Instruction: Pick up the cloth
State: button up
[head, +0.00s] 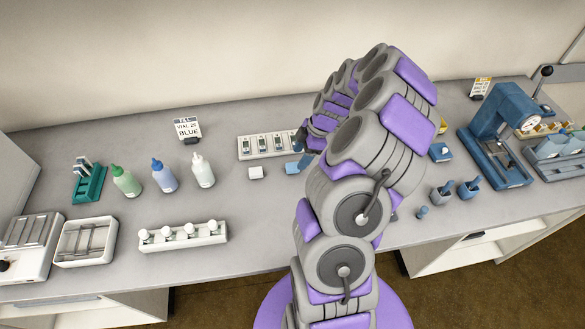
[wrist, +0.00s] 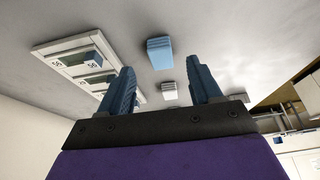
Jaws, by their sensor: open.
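A small light-blue block-like item with ridged, layered sides, which looks like the folded cloth (wrist: 159,53), lies on the grey table top in the wrist view. My gripper (wrist: 162,70) has two blue fingers spread apart with nothing between them. The cloth appears beyond the fingertips, in line with the gap and apart from them. In the head view my arm hides most of the gripper. Light-blue pieces show at the arm's left edge near the slide tray; I cannot tell there which are fingers and which is cloth.
The white slide tray (head: 267,145) is close by, also in the wrist view (wrist: 78,62). A small white block (head: 255,172) sits near it. Squeeze bottles (head: 203,170) and a vial rack (head: 183,236) stand left. A blue press-like device (head: 498,135) and small cups (head: 441,193) stand right.

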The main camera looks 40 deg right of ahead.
aim_at(293, 165)
jog(key=b+x, duration=0.1)
jog(key=x, duration=0.3)
jog(key=shift+w+a+f, duration=0.2)
jog(key=shift+a+f, duration=0.1)
jog(key=c, duration=1.1)
jog(key=shift+r, duration=0.1)
jog(key=shift+r+p, duration=0.3)
jog(key=shift+r, duration=1.5)
jog(key=s+a, duration=0.2)
jog(key=s, duration=0.2)
jog(key=s+a+r+p, duration=0.1)
jog(key=s+a, duration=0.1)
jog(key=s, duration=0.3)
jog(key=s+a+p, duration=0.1)
jog(key=s+a, duration=0.2)
jog(key=s, duration=0.2)
jog(key=shift+s+r, duration=0.15)
